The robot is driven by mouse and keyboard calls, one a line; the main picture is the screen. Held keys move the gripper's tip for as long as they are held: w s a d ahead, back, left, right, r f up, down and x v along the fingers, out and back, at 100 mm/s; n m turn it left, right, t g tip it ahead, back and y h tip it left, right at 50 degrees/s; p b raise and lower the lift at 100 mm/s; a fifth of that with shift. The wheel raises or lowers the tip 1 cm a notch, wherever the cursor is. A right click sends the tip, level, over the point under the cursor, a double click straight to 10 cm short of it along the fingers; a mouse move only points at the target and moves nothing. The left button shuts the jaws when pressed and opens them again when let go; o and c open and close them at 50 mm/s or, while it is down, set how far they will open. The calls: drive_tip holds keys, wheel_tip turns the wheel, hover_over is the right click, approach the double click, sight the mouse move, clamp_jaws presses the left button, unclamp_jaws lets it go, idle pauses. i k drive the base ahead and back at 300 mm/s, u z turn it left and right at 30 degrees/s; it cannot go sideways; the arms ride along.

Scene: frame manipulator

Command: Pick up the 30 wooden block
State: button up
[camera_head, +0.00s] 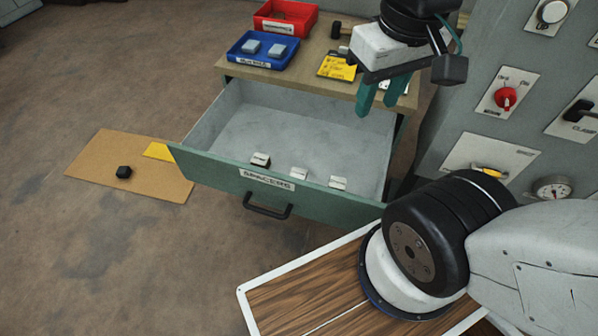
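Three small blocks with pale tops lie in the open drawer (222,122), just inside its front panel: a left block (261,159), a middle block (299,173) and a right block (338,183). The left one has dark sides. Their markings are too small to read, so I cannot tell which is the 30 block, or whether any is wooden. My gripper (378,107) has two teal fingers, pointing down and apart. It is open and appears empty, in front of the cabinet top's right end and above and behind the blocks in the picture.
The drawer front has a "SPACERS" label and a dark handle (267,208). A blue tray (240,58) with two grey blocks and a red tray (262,25) stand on the cabinet top. A black block (124,172) lies on a brown mat (100,155). A control panel (505,130) stands at right.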

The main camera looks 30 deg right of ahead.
sight(338, 183)
drive_tip(key=z, duration=0.05)
drive_tip(key=k, duration=0.5)
drive_tip(key=u, duration=2)
drive_tip(key=i, duration=1.4)
drive_tip(key=z, duration=2.9)
